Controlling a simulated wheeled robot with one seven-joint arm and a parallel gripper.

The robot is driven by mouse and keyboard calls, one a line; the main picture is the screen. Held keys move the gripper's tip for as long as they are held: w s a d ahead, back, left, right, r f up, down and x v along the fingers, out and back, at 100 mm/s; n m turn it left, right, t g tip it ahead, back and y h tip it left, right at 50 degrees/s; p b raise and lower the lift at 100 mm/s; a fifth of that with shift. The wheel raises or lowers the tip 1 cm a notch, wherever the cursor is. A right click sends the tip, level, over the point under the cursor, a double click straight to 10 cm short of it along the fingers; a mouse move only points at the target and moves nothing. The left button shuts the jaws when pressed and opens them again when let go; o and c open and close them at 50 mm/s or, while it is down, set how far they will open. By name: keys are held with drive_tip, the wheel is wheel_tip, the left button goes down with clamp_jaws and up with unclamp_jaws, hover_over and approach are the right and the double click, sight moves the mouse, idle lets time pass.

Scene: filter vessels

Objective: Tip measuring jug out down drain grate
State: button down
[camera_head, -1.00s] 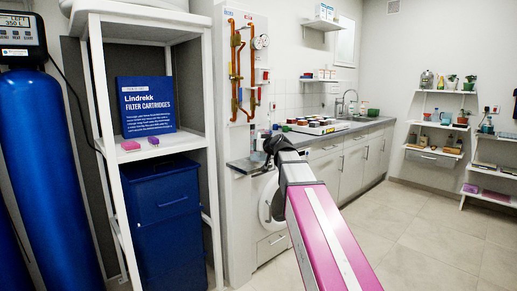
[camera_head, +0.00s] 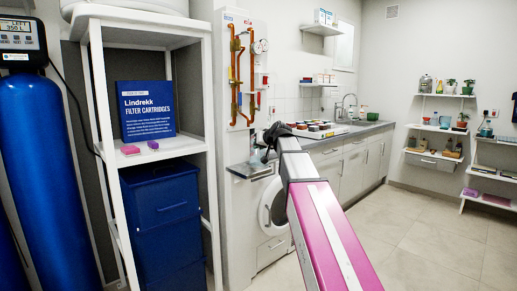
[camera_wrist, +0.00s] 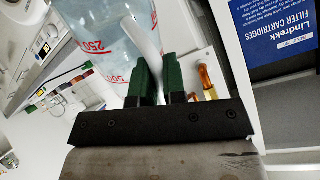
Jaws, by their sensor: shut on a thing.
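The measuring jug (camera_wrist: 95,35) is clear plastic with red "250" and "500" markings, at the top left of the wrist view. Its pale handle (camera_wrist: 143,38) runs down between the green fingers of my gripper (camera_wrist: 158,78). My gripper is shut on this handle. The jug appears strongly tilted in the wrist picture, but its true tilt and contents cannot be told. In the head view my arm hides most of the gripper and jug. I cannot make out a drain grate in either view.
A counter (camera_head: 345,134) with a tray of jars (camera_head: 318,131) runs behind my arm. A front-loading washer (camera_head: 274,215) is below. Floor (camera_head: 440,215) at right is clear.

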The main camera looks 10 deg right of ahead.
drive_tip(key=shift+w+r+m+g, duration=0.25)
drive_tip(key=shift+r+m+g, duration=0.25)
drive_tip(key=shift+g, duration=0.5)
drive_tip(key=shift+w+d+r+m+g, duration=0.15)
drive_tip(key=shift+w+r+m+g, duration=0.2)
drive_tip(key=shift+w+r+g, duration=0.5)
drive_tip(key=shift+w+d+r+m+g, duration=0.15)
drive_tip(key=shift+w+r+m+g, duration=0.25)
drive_tip(key=shift+g, duration=0.75)
drive_tip(key=shift+w+d+r+m+g, duration=0.1)
drive_tip(key=shift+w+r+m+g, duration=0.15)
drive_tip(key=shift+w+g, duration=0.35)
drive_tip(key=shift+w+d+r+m+g, duration=0.1)
drive_tip(key=shift+w+r+g, duration=0.2)
drive_tip(key=shift+w+g, duration=0.3)
drive_tip(key=shift+w+d+r+m+g, duration=0.1)
drive_tip(key=shift+w+r+m+g, duration=0.15)
drive_tip(key=shift+w+g, duration=0.3)
drive_tip(key=shift+w+d+r+m+g+y, duration=0.1)
drive_tip(key=shift+w+r+m+g+y, duration=0.1)
drive_tip(key=shift+w+r+g, duration=0.4)
drive_tip(key=shift+w+d+r+m+g+y, duration=0.2)
drive_tip(key=shift+w+g, duration=0.25)
drive_tip(key=shift+w, duration=0.3)
drive_tip(key=shift+w+r, duration=0.15)
drive_tip(key=shift+r, duration=0.05)
